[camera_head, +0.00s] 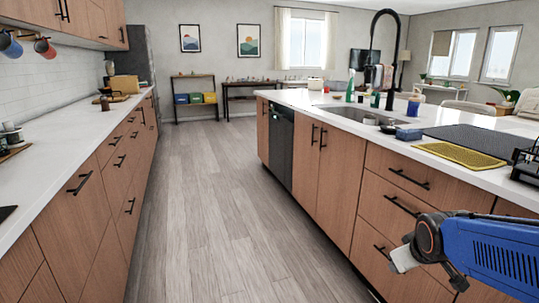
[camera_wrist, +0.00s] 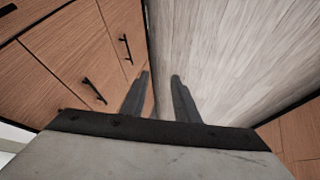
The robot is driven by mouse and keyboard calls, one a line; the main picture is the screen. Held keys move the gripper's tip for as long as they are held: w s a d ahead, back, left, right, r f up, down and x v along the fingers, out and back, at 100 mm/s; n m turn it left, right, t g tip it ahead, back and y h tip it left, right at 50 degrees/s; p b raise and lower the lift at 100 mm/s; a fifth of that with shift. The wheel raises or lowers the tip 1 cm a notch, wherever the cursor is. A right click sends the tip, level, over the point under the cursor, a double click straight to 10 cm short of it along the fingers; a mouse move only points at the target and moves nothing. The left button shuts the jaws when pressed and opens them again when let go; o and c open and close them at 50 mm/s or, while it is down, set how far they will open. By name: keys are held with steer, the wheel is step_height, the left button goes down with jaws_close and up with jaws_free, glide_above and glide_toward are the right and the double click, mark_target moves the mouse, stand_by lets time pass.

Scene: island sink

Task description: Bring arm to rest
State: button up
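My arm, blue with a dark joint and a light grey end part, reaches in from the lower right of the head view, in front of the island's drawers. The fingertips cannot be made out there. In the wrist view my gripper (camera_wrist: 160,77) shows two dark fingers spread apart with bare floor between them. Nothing is held. The gripper hangs over the aisle floor (camera_wrist: 215,55), with wooden drawer fronts (camera_wrist: 75,60) to its left.
The island (camera_head: 395,190) with its sink (camera_head: 350,115) runs along the right. A yellow mat (camera_head: 460,155), a dark drying mat (camera_head: 480,140) and a black rack (camera_head: 527,165) lie on its top. A counter (camera_head: 60,155) lines the left. The aisle floor (camera_head: 210,210) is clear.

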steer(key=s+a+r+m+g, duration=0.1)
steer(key=s+a, duration=0.2)
steer(key=s, duration=0.5)
steer(key=s+a+r+m+g+y, duration=0.1)
steer(key=s+a+m, duration=0.1)
steer(key=s, duration=0.6)
steer(key=shift+s+a+r, duration=0.2)
steer(key=shift+a+r, duration=0.15)
steer(key=shift+a, duration=0.2)
